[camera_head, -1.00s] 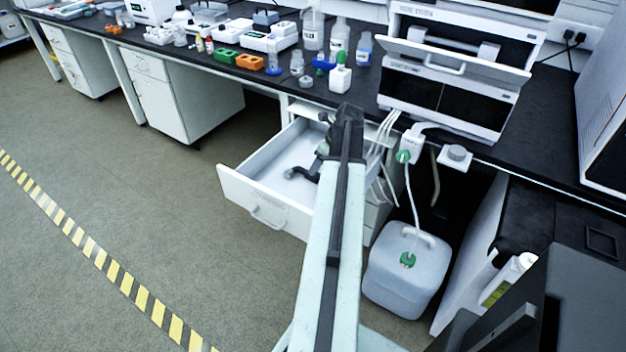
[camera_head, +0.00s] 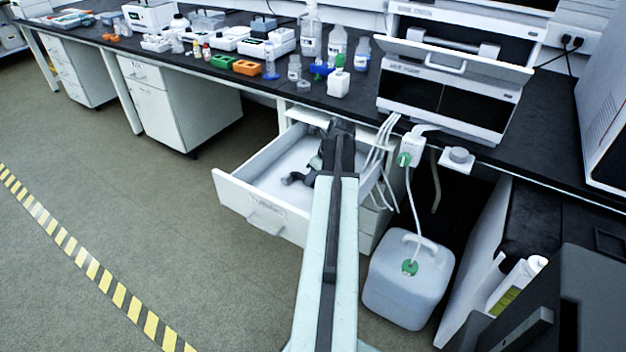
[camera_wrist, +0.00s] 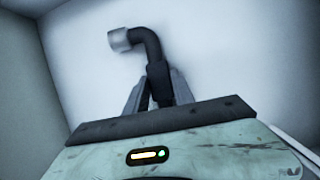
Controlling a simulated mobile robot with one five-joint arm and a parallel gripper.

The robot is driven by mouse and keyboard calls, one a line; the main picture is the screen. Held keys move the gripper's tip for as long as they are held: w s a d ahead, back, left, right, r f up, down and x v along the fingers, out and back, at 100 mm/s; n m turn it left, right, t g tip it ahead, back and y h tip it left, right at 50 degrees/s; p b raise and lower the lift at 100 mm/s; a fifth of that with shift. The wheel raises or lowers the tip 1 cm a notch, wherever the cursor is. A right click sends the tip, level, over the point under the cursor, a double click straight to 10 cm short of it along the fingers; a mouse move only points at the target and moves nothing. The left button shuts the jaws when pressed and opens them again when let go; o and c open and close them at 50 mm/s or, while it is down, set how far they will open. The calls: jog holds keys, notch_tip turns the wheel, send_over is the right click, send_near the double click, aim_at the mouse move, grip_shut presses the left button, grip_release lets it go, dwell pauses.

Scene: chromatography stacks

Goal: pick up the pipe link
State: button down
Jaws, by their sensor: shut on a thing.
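The pipe link (camera_wrist: 148,42) is a dark bent elbow with a pale grey end. In the wrist view it stands out beyond my gripper (camera_wrist: 158,82), whose fingers are shut on its dark lower part. The grey end points left. The pipe link and my gripper are within the open white drawer (camera_head: 248,202) in the head view. There, a dark shape shows near the drawer's pale floor, and my own arm hides part of it. I cannot tell whether the pipe link still touches the drawer floor.
The black bench top (camera_head: 345,102) is above the drawer, with several bottles and racks. A white instrument (camera_head: 455,85) stands to the right. Tubes hang right of the drawer, above a white jerrycan (camera_head: 408,280) on the floor. The floor at left is clear.

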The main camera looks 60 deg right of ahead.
notch_tip(320, 180, up, 30)
jog(key=p, duration=2.9)
jog(key=shift+f+p, duration=0.15)
jog(key=shift+p, duration=0.15)
